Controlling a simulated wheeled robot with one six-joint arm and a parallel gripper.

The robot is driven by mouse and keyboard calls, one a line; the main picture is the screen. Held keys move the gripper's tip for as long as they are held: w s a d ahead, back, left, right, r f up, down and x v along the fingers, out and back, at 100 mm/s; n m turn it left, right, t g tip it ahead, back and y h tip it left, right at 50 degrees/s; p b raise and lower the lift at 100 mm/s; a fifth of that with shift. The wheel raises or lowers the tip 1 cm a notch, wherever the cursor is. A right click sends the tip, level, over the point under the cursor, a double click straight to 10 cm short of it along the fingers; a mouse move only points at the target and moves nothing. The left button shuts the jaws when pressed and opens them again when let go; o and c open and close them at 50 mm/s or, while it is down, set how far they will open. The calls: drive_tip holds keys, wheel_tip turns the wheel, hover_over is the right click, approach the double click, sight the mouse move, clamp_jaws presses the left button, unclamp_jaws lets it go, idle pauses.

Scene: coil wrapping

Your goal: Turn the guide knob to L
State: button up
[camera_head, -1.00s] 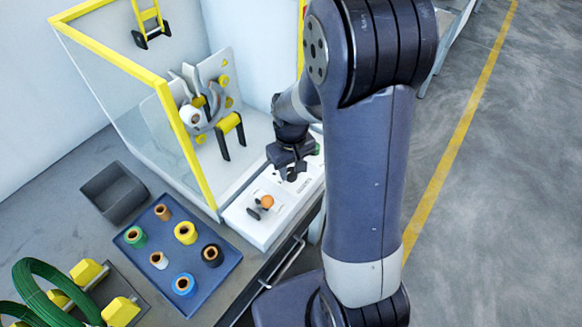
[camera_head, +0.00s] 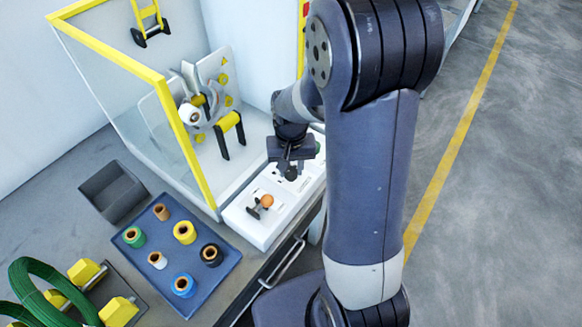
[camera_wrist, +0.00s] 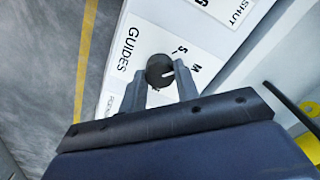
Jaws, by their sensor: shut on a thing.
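The guide knob (camera_wrist: 159,69) is a dark round knob on the white panel beside the printed word GUIDES. My gripper (camera_wrist: 160,80) is shut on it, with one finger on each side. A white pointer line on the knob points to the right in the wrist view, roughly towards the letter M (camera_wrist: 195,68). The letter S (camera_wrist: 180,50) is printed above it. The L mark is not readable; my right finger covers part of that area. In the head view my gripper (camera_head: 291,168) is over the control panel (camera_head: 240,228).
A lever with an orange ball (camera_head: 267,201) stands on the panel to the left of my gripper. The yellow-framed enclosure (camera_head: 190,150) rises behind it. A blue tray (camera_head: 205,273) with several coloured rolls and an empty grey bin (camera_head: 112,192) are further left.

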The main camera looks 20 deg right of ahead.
sight(291, 171)
drive_tip(key=m, duration=0.6)
drive_tip(key=shift+m+b, duration=0.3)
drive_tip(key=shift+b, duration=0.1)
drive_tip(key=m, duration=0.6)
drive_tip(key=shift+m, duration=0.3)
drive_tip(key=o, duration=1)
drive_tip(key=shift+r, duration=0.1)
wheel_tip(291, 171, up, 11)
drive_tip(key=shift+f, duration=0.15)
